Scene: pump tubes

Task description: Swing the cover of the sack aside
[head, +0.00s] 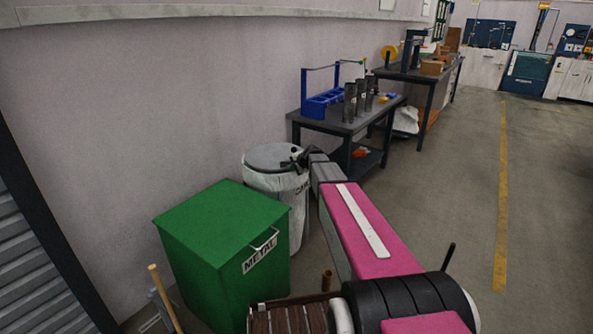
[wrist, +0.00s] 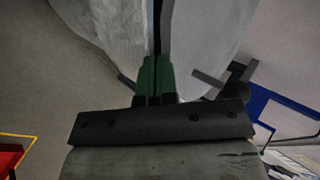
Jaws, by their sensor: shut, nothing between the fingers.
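The sack (head: 262,182) is a white bag on a round stand by the wall, with lettering on its side partly hidden by my arm. Its cover (head: 272,156) is a flat grey disc and lies over the top. My gripper (head: 297,157) is at the right edge of the cover, near a small dark fitting. In the wrist view, my gripper (wrist: 156,68) has its green fingertips together and empty, close to the pale sack (wrist: 110,25) and a dark upright strip. Whether the fingertips touch the cover cannot be told.
A green metal bin (head: 215,235) stands in front of the sack. A dark table (head: 340,124) with a blue rack (head: 322,103) and several dark tubes stands behind my arm. The wall is close on the left. Open floor (head: 460,185) lies to the right.

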